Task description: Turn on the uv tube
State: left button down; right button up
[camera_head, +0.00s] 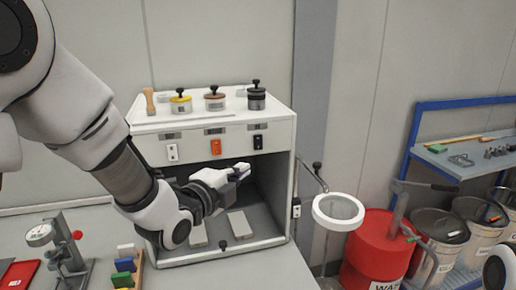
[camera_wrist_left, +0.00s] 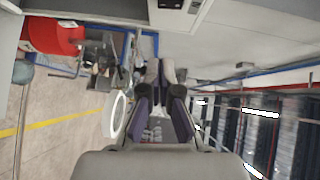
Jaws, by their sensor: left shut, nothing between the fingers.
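A white cabinet (camera_head: 205,127) with a dark open front stands on the bench. Its front panel carries a white switch (camera_head: 172,152), an orange switch (camera_head: 216,147) and a black switch (camera_head: 258,142), each under a small label too small to read. I cannot make out a uv tube or tell which switch belongs to it. My left gripper (camera_head: 242,170) is shut and empty in front of the opening, below the orange and black switches and apart from them. My right gripper is not in view.
Lidded jars (camera_head: 181,104) and a wooden-handled tool (camera_head: 149,101) stand on the cabinet top. A ring magnifier (camera_head: 338,212) is at its right, near a red waste drum (camera_head: 375,250). A dial gauge stand (camera_head: 62,245) and coloured blocks (camera_head: 124,266) are at the lower left.

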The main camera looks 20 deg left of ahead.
pick_arm(q)
jog(key=s, duration=0.1)
jog(key=p, duration=0.6)
send_near(262, 148)
jog(key=w+d, duration=0.3)
jog(key=w, duration=0.1)
jog(key=w+a+p, duration=0.1)
jog(key=w, duration=0.1)
jog(key=shift+a+f, duration=0.25)
jog(key=shift+a, duration=0.05)
jog(key=shift+w+a+f, duration=0.1)
jog(key=shift+a, duration=0.1)
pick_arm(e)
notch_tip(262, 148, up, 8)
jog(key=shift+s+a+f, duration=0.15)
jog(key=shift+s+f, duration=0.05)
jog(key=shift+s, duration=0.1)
